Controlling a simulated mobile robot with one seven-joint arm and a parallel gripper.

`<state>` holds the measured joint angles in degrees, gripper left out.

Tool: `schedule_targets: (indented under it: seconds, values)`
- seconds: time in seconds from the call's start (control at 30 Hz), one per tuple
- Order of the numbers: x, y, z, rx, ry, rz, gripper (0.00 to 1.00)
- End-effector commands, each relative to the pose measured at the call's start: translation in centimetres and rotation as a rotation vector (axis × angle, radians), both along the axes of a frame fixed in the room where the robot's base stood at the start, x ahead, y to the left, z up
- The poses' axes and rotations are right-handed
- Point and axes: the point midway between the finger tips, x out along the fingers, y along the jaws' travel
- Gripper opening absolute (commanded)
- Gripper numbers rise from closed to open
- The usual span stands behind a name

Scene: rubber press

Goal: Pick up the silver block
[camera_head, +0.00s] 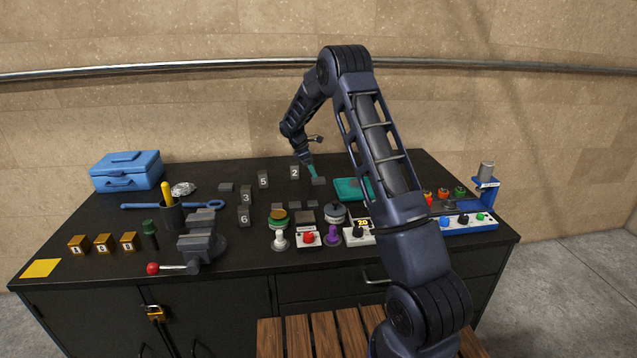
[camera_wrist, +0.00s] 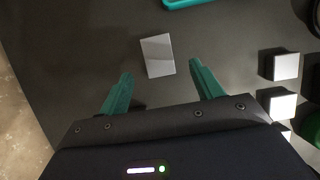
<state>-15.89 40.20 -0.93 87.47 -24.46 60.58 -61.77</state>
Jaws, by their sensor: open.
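The silver block (camera_wrist: 158,55) is a flat-topped grey rectangle lying on the black tabletop. In the wrist view it is just ahead of and between my two teal fingertips. My gripper (camera_wrist: 160,69) is open and empty, with a finger toward each side of the block and clear gaps on both sides. In the head view, my gripper (camera_head: 311,171) is low over the back middle of the table, beside a small grey block (camera_head: 319,181) that appears to be the same one. I cannot tell the exact height of the fingers above the table.
A teal tray (camera_head: 348,196) lies just right of the block. Grey numbered blocks, such as block 2 (camera_head: 294,172) and block 5 (camera_head: 263,180), stand to the left. Knobs and a control box (camera_head: 359,236) are in front. A vise (camera_head: 203,243) and blue toolbox (camera_head: 126,171) are farther left.

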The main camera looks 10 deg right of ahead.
Motion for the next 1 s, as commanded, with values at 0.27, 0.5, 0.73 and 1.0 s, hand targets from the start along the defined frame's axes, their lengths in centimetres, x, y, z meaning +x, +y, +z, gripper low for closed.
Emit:
schedule_targets:
  seconds: [0.27, 0.5, 0.73, 1.0]
  values:
    - [0.2, -1.6, -3.3, -0.001, 0.002, -0.001, 0.65]
    - [0.2, -1.9, -4.1, 0.000, 0.001, 0.000, 0.65]
    - [0.2, -1.9, -4.1, 0.000, 0.001, 0.000, 0.36]
    - [0.2, -1.9, -4.0, 0.000, 0.000, -0.001, 0.05]
